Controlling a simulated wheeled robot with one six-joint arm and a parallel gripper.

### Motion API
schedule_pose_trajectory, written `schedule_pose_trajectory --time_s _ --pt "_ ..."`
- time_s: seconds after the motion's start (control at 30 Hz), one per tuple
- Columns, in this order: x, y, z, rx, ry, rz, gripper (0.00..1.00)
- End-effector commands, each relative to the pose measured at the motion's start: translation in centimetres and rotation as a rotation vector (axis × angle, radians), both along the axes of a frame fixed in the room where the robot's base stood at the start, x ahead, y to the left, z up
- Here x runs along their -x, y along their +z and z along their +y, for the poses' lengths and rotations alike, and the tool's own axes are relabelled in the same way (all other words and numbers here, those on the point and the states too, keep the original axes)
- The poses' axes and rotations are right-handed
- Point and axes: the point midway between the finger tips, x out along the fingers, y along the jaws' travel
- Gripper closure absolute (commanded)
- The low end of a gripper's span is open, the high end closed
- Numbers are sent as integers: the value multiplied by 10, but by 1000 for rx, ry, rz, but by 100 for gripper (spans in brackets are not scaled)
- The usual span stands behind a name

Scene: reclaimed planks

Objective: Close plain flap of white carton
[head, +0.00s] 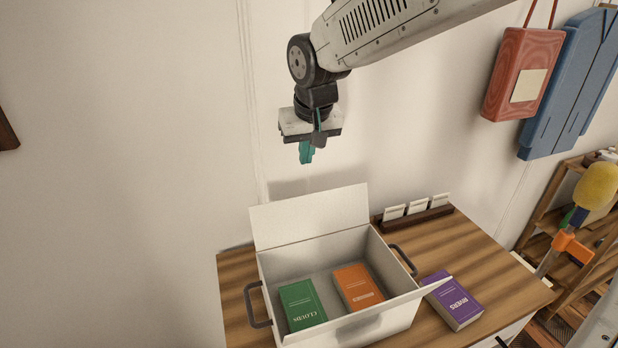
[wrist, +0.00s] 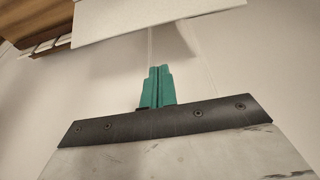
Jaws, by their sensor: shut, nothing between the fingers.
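The white carton (head: 385,265) stands open on the wooden table. Its far flap (head: 309,217) is plain and stands up along the back edge. Its near flap (head: 372,312) leans outward at the front. A green book (head: 302,305) and an orange book (head: 358,287) lie inside. My gripper (head: 306,153) has teal fingers and hangs in the air above and behind the far flap, apart from it. In the wrist view my fingers (wrist: 158,75) are together and empty, with a white panel of the carton (wrist: 150,18) beyond them.
A purple book (head: 454,301) lies on the table (head: 237,301) right of the carton. A dark rack with white cards (head: 415,214) stands at the back. The carton has dark side handles (head: 257,306). A wall is close behind. A red bag and blue item hang at right.

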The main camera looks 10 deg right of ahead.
Motion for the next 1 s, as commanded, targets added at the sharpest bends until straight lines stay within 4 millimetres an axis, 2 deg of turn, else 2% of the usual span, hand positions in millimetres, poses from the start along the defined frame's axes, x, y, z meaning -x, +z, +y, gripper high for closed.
schedule_pose_trajectory --time_s 0.17,0.57,0.8,1.0 --pt "-7 -22 1 1 0 2 100" --pt "-31 -94 5 1 -2 3 100" --pt "-4 -82 1 -1 0 -2 100" --pt "6 -79 -2 -1 -1 -1 100"
